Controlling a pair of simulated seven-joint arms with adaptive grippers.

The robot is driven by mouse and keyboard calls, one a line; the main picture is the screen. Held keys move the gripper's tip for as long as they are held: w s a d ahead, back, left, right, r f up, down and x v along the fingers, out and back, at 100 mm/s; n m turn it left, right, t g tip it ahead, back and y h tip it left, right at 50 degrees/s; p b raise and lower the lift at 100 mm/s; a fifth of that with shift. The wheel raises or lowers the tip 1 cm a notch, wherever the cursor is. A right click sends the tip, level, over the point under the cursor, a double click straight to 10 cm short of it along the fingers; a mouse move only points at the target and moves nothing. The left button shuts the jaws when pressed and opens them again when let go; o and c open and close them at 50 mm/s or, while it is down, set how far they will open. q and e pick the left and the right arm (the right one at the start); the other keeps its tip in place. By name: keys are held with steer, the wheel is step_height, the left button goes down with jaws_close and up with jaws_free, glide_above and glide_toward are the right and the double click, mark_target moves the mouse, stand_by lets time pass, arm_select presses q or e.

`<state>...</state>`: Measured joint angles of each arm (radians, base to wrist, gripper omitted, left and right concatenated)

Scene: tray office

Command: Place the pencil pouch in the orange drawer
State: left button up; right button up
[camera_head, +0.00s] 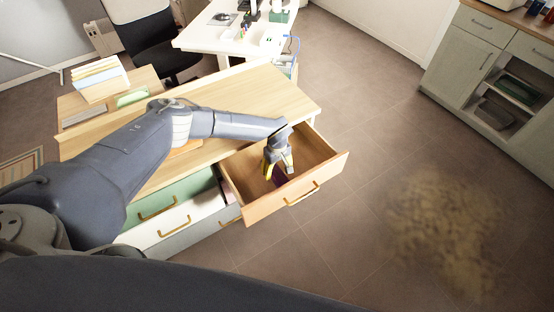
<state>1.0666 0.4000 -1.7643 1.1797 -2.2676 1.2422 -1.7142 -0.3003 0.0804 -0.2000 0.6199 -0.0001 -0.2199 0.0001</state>
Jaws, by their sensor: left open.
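The orange drawer (315,178) is pulled out of the wooden cabinet at the middle of the head view. My left gripper (279,176) points down into this drawer and is open. A small dark purple thing, which looks like the pencil pouch (279,179), lies in the drawer just under and between the fingers. The fingers partly hide it, and I cannot tell if they touch it. My right gripper is not in view.
A green drawer (172,196) and a white drawer (178,225) are on the cabinet front to the left. The wooden cabinet top (255,92) lies under my left arm. A white desk (217,37) and a black chair (150,45) stand behind. The floor at right is mostly clear.

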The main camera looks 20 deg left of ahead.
mark_target(277, 172)
arm_select(q)
step_height(277, 172, up, 8)
stand_by(0.4)
steer(key=shift+s+f, duration=0.1)
steer(key=shift+f, duration=0.05)
stand_by(1.1)
